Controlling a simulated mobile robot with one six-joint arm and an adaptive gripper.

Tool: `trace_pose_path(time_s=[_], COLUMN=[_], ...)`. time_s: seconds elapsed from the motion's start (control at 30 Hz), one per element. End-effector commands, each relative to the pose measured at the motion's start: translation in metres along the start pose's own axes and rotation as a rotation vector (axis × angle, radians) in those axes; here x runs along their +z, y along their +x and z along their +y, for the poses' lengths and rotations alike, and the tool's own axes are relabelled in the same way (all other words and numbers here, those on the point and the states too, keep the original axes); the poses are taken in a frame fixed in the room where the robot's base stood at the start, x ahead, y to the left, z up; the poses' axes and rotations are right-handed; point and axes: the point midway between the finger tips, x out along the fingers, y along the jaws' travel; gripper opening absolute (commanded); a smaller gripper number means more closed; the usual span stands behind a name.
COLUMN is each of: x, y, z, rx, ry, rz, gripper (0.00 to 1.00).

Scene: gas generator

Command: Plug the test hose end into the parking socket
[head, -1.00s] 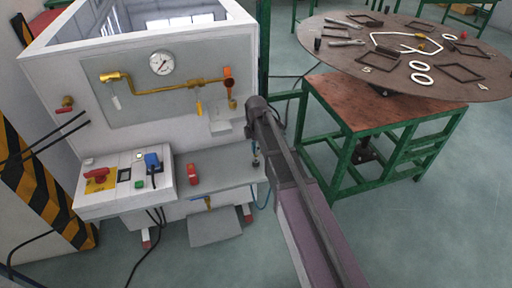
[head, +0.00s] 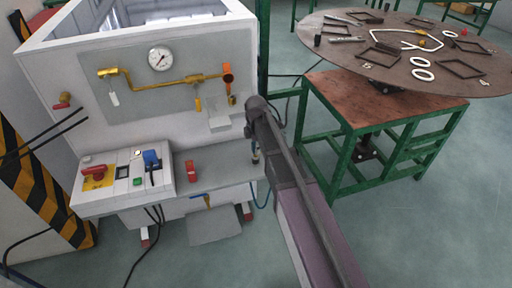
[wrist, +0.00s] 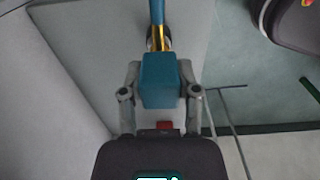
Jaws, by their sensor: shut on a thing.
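In the wrist view my gripper (wrist: 161,78) is shut on a teal block (wrist: 160,82), the grip of the hose end. A brass fitting (wrist: 158,38) and a blue hose (wrist: 157,10) extend beyond it, with a dark ring partly visible beside the brass. In the head view my arm hides most of the gripper; a small dark and brass part (head: 255,155) shows at the right end of the bench shelf, and the blue hose (head: 257,197) hangs below it. I cannot tell which part is the parking socket, or whether the hose end is seated in one.
The white test bench (head: 60,65) carries a gauge (head: 160,59), brass piping (head: 160,84) and a control box (head: 125,180). A green-framed table (head: 390,100) stands right; floor shows between.

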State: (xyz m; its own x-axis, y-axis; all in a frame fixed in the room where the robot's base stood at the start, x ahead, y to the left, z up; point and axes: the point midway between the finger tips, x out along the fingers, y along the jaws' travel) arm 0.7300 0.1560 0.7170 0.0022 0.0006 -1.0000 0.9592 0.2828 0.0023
Motion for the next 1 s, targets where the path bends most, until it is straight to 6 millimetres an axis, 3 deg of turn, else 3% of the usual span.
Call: trace_pose_path(time_s=[0.8,0.83,0.97,1.0], x=[0.000,0.000,0.000,0.000], y=[0.015,0.015,0.014,0.014], z=[0.002,0.002,0.002,0.002], rx=[-0.001,-0.001,-0.001,-0.001], ry=[0.000,0.000,0.000,0.000], rz=[0.000,0.000,0.000,0.000], gripper=[0.00,0.45,0.82,0.82])
